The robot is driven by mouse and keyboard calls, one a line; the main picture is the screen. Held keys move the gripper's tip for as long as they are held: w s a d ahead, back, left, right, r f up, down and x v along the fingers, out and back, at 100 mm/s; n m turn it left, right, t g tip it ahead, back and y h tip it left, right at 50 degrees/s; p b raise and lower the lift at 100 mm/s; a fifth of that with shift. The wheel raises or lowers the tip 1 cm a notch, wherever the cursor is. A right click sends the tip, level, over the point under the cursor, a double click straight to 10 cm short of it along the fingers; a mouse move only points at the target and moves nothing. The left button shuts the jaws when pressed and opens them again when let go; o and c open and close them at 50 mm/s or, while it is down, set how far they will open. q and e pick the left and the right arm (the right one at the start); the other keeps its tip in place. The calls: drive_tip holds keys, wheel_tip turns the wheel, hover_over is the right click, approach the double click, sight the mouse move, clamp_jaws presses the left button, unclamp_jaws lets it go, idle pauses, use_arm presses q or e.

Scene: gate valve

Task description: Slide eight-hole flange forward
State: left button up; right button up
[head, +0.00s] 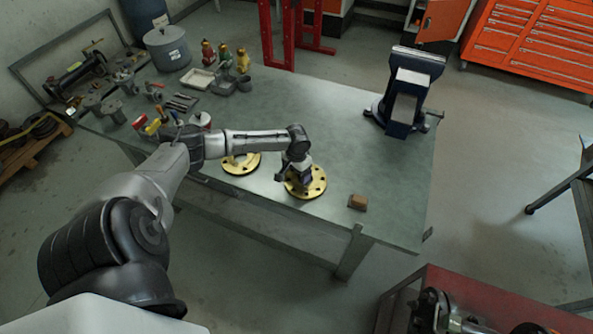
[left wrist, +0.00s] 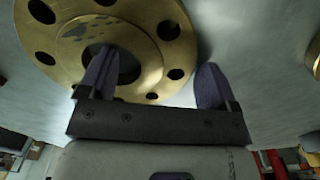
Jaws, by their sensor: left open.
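A gold flange (head: 315,187) with several bolt holes lies flat near the front edge of the workbench, under my left gripper (head: 291,176). In the left wrist view this flange (left wrist: 150,17) fills the upper left, with a raised hub around a dark central bore. My left gripper (left wrist: 158,62) is open. One purple finger overlaps the hub and bore, and the other is just outside the rim. I cannot tell whether either finger touches the flange. A second gold flange (head: 241,164) lies to its left, partly behind my forearm. My right gripper is not in view.
A small brown block (head: 358,202) lies to the right, near the front edge. A dark blue vise (head: 404,105) stands at the bench's right. Tools, bottles and a grey pot (head: 167,50) crowd the left and back. The bench (head: 330,120) is clear behind the flanges.

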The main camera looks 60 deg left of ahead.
use_arm(q)
drive_tip(key=shift+r, duration=0.15)
wheel_tip(320, 180, up, 14)
drive_tip(key=p, duration=0.2)
drive_tip(key=shift+f, duration=0.2)
idle(0.7)
